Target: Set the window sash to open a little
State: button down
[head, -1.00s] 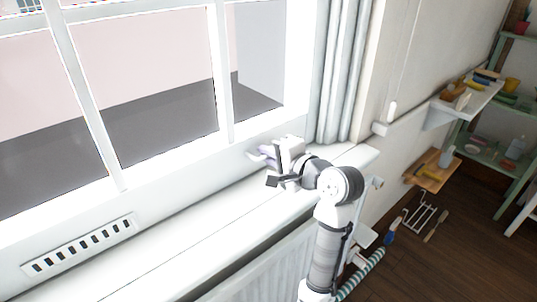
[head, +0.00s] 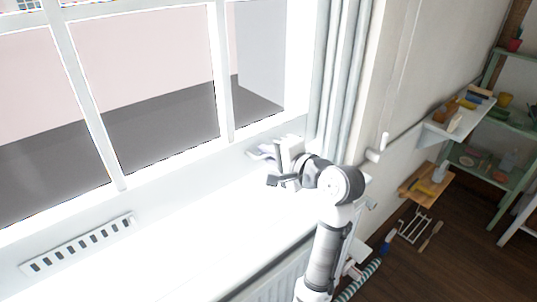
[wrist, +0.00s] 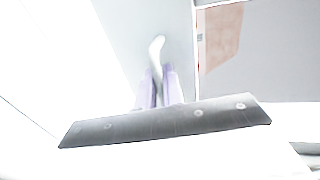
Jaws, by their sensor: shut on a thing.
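My gripper (head: 262,152) is at the lower right of the sash, against the bottom rail. In the wrist view its two pale purple fingers (wrist: 158,88) are shut on a white, curved sash handle (wrist: 156,48). The fingers hide the handle's lower part. Strong glare hides the sash's lower edge, so the gap above the sill (head: 225,235) cannot be judged exactly.
A grey-white curtain (head: 337,75) hangs just right of my gripper. A radiator (head: 272,278) is below the sill. Wall shelves (head: 437,133) and a green rack (head: 492,165) with small items stand at the right. Tools lie on the dark floor (head: 440,262).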

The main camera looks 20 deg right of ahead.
jog(key=c, duration=1.6)
grip_release()
jog(key=shift+c, duration=0.2)
jog(key=b+v, duration=0.2)
jog(key=v, duration=1.2)
jog(key=shift+f, duration=0.1)
